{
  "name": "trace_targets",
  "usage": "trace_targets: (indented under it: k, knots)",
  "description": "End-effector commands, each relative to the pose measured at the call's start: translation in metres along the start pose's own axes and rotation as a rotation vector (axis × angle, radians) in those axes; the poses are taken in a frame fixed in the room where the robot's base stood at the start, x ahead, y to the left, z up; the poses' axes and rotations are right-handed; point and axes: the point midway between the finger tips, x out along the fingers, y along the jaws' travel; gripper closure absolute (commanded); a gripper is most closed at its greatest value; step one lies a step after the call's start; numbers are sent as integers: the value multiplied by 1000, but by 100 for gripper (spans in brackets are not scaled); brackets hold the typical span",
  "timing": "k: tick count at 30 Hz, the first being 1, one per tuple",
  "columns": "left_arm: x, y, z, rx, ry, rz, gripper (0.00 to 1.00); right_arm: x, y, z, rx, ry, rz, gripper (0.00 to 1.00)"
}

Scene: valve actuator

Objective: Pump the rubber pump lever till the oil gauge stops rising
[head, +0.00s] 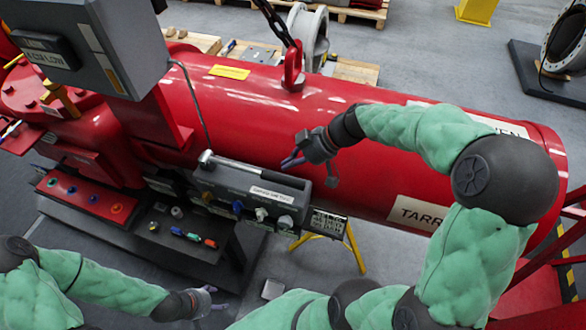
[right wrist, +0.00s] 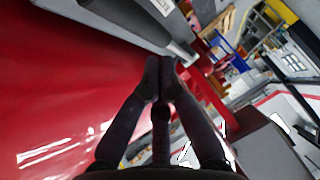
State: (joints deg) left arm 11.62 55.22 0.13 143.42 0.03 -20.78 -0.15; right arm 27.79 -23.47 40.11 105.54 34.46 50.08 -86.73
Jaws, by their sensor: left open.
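The pump lever (head: 250,170) is a long grey bar with a pale rounded end, lying along the top of the grey pump block (head: 240,190) beside the red cylinder. In the right wrist view a grey bar with a pale rounded end (right wrist: 181,53), apparently the lever, lies just beyond the fingertips. My right gripper (head: 291,161) is above and behind the lever's right part; in its wrist view the fingertips (right wrist: 160,66) are together with nothing visible between them. My left gripper (head: 211,295) is open and empty at the lower left, away from the pump. I cannot make out the oil gauge.
The large red cylinder (head: 250,110) fills the back. A grey control box (head: 90,45) stands at upper left, and a chain (head: 275,22) hangs to a red lug. Several coloured fittings (head: 190,236) lie on the dark bench. Yellow stand legs (head: 354,245) are below.

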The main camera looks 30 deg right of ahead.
Motion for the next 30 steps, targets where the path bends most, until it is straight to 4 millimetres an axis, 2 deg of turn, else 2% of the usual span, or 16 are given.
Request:
trace_targets:
  k: [1, 2, 12, 16, 21, 30]
  knots:
    - [-6, 2, 0, 0, 0, 0, 37, -7, -1, -12, -4, 0, 0, 100]
    - [-7, 3, 1, 0, -1, 0, 37, -10, 0, -16, -4, 1, 1, 100]
    - [-4, 2, 0, 0, 0, 0, 37, -73, 2, -5, 2, 1, 3, 100]
    - [-5, 2, 0, 0, 0, 0, 37, -91, 2, -4, 1, 0, 3, 100]
    - [-5, 2, 0, 0, -1, 0, 37, -103, 2, -3, 1, 0, 0, 100]
    - [-5, 2, 0, 0, 0, 0, 37, -105, 1, -2, 0, 0, -1, 100]
